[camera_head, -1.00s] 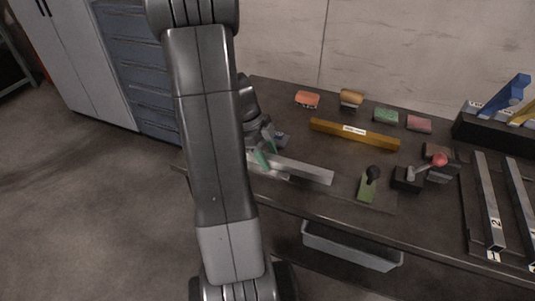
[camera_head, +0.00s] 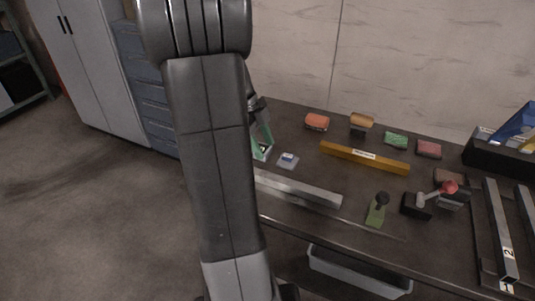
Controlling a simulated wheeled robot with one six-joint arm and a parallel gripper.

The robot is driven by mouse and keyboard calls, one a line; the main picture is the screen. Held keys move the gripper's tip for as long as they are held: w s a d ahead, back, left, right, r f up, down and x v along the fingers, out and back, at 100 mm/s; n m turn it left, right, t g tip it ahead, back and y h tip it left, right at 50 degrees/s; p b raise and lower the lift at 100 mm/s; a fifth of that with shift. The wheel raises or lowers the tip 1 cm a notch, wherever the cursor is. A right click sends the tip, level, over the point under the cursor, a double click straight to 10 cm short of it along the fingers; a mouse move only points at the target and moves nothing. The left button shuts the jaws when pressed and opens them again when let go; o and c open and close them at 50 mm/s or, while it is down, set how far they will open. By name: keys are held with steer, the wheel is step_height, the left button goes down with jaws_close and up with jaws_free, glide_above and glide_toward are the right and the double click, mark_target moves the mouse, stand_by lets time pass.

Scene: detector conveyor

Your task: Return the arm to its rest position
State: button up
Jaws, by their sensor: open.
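My arm rises through the left-centre of the view and hides the left end of the dark workbench (camera_head: 300,222). My gripper (camera_head: 262,143) shows partly behind the arm, with a pale green finger pad over the bench's left part. It is open, and I see nothing held in it. The far side of the gripper is hidden by my arm.
A grey metal bar (camera_head: 300,188), a small blue-and-white piece (camera_head: 288,160) and a yellow bar (camera_head: 364,157) lie near the gripper. A grey bin (camera_head: 355,272) hangs below the bench. Open floor (camera_head: 90,220) lies left.

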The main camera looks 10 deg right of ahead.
mark_target(278, 179)
steer(key=shift+a+r, duration=0.1)
steer(key=shift+r, duration=0.1)
steer(key=x, duration=1.2)
steer(key=shift+s+f+b, duration=0.1)
steer(key=shift+f+b, duration=0.1)
steer(key=shift+b, duration=0.1)
steer(key=shift+r, duration=1.55)
steer(key=shift+f, duration=0.1)
